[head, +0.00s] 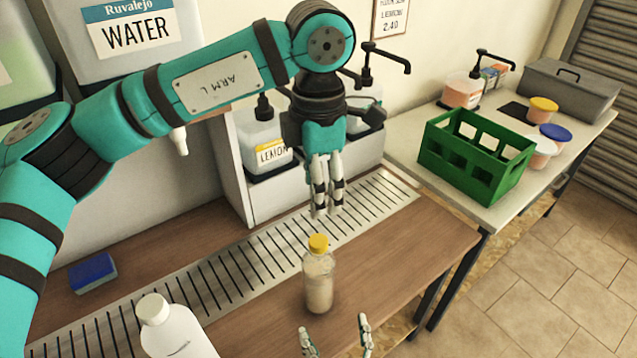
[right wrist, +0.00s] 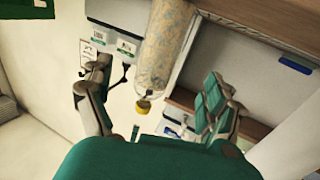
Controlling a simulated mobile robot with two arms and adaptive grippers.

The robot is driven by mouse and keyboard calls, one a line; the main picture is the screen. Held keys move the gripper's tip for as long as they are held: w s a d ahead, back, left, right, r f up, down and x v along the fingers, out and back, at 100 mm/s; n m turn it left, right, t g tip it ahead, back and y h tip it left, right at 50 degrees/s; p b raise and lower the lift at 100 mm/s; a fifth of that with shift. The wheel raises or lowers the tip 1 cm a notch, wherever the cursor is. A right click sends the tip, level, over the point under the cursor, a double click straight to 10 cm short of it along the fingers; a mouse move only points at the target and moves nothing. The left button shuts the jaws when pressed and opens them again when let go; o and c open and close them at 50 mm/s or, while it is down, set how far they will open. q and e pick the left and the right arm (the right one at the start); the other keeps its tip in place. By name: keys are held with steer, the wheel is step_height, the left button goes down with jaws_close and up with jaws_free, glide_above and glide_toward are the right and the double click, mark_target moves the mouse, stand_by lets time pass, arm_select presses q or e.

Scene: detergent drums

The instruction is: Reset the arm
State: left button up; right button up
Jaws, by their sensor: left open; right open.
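A clear bottle with a yellow cap and pale contents (head: 319,283) stands upright on the brown counter (head: 405,262). My left gripper (head: 328,214) is open and empty, pointing down above the metal drain grate (head: 283,240), behind the bottle and apart from it. My right gripper (head: 335,338) is open at the bottom edge of the head view, in front of the bottle; only its fingertips show there. In the right wrist view the bottle (right wrist: 166,40) appears between the two spread fingers, with a gap on each side.
A white bottle (head: 178,330) stands at the front left, near a blue sponge (head: 92,272). A lemon drum (head: 262,135) and a water drum (head: 135,45) stand behind. A green crate (head: 475,155) and several tubs are on the right table (head: 410,150).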

steer(key=shift+s+d, duration=0.15)
steer(key=shift+s, duration=0.55)
steer(key=shift+r, duration=0.15)
